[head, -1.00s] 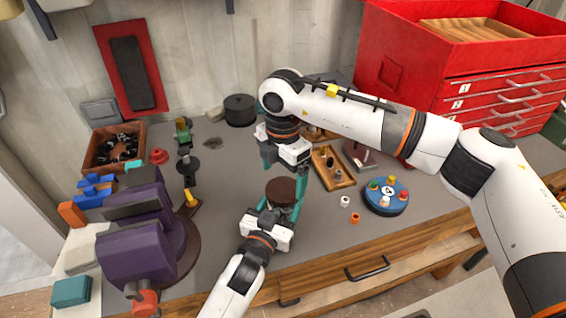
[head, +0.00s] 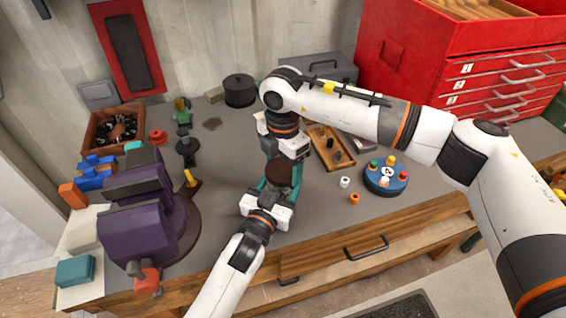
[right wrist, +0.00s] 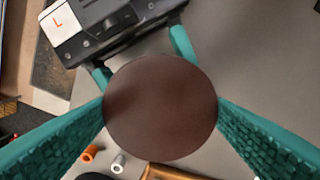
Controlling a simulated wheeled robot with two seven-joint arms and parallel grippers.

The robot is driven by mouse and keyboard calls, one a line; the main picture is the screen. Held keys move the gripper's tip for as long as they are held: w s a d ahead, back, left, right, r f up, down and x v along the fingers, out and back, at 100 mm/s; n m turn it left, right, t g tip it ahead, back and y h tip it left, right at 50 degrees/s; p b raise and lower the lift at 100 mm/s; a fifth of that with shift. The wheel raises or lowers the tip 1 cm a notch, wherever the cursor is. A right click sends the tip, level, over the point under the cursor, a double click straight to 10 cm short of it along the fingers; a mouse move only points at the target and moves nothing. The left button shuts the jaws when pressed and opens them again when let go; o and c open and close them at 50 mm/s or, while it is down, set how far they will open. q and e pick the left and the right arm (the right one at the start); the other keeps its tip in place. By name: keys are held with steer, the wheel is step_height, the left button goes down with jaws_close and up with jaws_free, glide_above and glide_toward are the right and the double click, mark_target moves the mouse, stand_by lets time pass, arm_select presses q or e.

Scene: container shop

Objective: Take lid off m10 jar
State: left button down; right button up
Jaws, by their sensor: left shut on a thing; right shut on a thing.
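The m10 jar's round dark brown lid (head: 279,172) shows from above between my two grippers. In the right wrist view the lid (right wrist: 160,108) fills the middle and hides the jar body under it. My right gripper (head: 281,170) is around the lid from above, with a teal finger against each side. My left gripper (head: 276,188), marked L, is shut low on the jar from the front; its teal fingertips (right wrist: 140,58) reach in beneath the lid in the right wrist view. Whether the lid is still seated on the jar cannot be seen.
A purple vise (head: 145,215) stands at the left. A blue round holder with coloured pegs (head: 384,184) and small white (head: 345,182) and orange (head: 355,198) pieces lie to the right. A wooden tray (head: 337,163) and a black pot (head: 239,90) are behind.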

steer(key=n, duration=1.2)
steer(key=shift+n, duration=0.4)
steer(key=n, duration=0.6)
steer(key=shift+r+n, duration=0.1)
steer(key=shift+n, duration=0.3)
steer(key=n, duration=0.6)
steer(key=shift+n, duration=0.3)
steer(key=n, duration=0.4)
steer(key=shift+n, duration=0.3)
steer(key=n, duration=0.8)
steer(key=shift+n, duration=0.4)
steer(key=n, duration=0.3)
steer(key=shift+n, duration=0.3)
steer(key=shift+r, duration=0.1)
